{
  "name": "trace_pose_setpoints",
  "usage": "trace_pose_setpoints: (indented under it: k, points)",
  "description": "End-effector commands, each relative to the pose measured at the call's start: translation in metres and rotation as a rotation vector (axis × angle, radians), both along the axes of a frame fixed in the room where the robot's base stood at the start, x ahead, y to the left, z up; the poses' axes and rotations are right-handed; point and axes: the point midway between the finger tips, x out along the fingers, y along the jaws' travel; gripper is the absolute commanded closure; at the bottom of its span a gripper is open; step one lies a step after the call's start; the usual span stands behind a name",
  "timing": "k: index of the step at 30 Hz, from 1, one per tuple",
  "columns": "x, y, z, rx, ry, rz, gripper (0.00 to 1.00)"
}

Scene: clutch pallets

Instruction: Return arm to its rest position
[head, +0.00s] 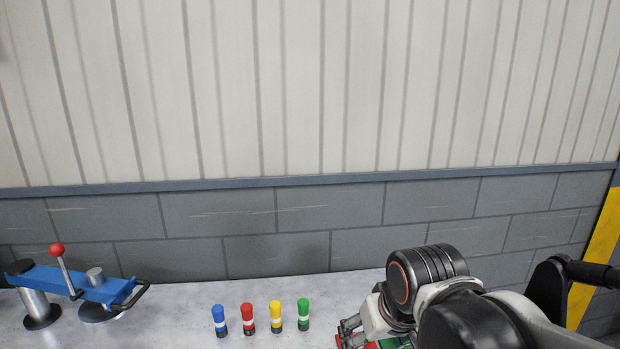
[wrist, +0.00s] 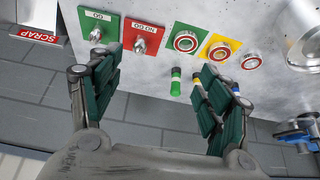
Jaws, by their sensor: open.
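My arm (head: 440,290) reaches in from the lower right of the head view, bent over the bench. My gripper (wrist: 160,65) shows in the wrist view with its two dark green padded fingers spread wide and nothing between them. In the head view only a small part of it shows at the bottom edge, to the right of the green peg (head: 303,314). The gripper is above the bench and apart from the pegs. The rest of the gripper is hidden by the arm and cut off by the frame.
Blue (head: 219,320), red (head: 248,318) and yellow (head: 275,315) pegs stand beside the green one. A blue clamp device (head: 80,285) stands left. The wrist view shows GO (wrist: 98,28) and NO GO (wrist: 142,38) plates, ringed buttons (wrist: 186,42) and a SCRAP label (wrist: 38,36).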

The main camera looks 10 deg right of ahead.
Motion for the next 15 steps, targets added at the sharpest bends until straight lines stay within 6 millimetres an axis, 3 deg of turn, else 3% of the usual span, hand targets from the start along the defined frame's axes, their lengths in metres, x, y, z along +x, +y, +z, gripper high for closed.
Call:
trace_pose_setpoints:
  k: [6,15]
  points:
    - [-0.032,-0.017,0.004,0.0,-0.077,-0.026,0.29]
    - [-0.058,-0.03,0.004,-0.004,-0.154,-0.05,0.29]
